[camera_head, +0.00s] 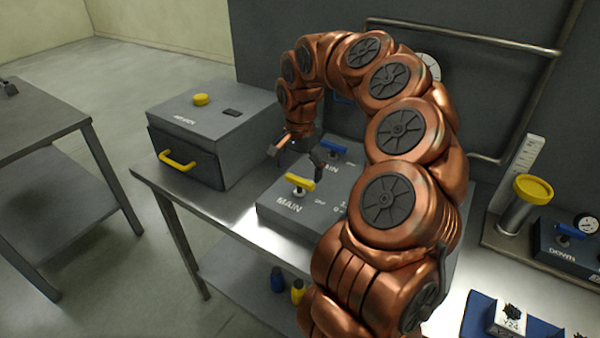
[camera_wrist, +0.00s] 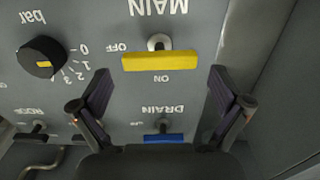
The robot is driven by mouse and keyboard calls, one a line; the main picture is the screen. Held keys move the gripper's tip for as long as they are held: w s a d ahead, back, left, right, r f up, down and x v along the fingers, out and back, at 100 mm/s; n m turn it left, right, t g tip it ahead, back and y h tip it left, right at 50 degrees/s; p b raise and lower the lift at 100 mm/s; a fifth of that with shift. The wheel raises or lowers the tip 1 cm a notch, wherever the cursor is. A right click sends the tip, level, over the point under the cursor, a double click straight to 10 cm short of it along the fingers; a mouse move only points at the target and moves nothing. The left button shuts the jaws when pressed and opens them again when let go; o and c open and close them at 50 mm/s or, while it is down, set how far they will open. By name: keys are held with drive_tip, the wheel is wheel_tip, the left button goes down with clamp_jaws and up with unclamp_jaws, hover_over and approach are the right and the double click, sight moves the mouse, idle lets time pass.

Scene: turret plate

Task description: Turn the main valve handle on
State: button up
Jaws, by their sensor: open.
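The main valve handle is a yellow bar (camera_head: 299,182) on a stem, standing on the grey panel (camera_head: 272,207) beside the word MAIN. In the wrist view the yellow bar (camera_wrist: 160,62) lies crosswise, with OFF to the left of its stem and ON just below the bar. My gripper (camera_head: 297,158) is over the panel, just behind the bar in the head view. In the wrist view my gripper (camera_wrist: 160,82) is open and empty, its fingertips spread wider than the bar, one toward each end. I see no contact.
A blue DRAIN handle (camera_wrist: 164,138) sits between the finger bases in the wrist view. A black bar knob (camera_wrist: 40,57) is at left. A grey box (camera_head: 215,120) with a yellow pull stands left of the panel. My arm hides the panel's right part.

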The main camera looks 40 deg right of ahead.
drive_tip(key=shift+f, duration=1)
drive_tip(key=shift+c, duration=0.3)
drive_tip(key=c, duration=0.8)
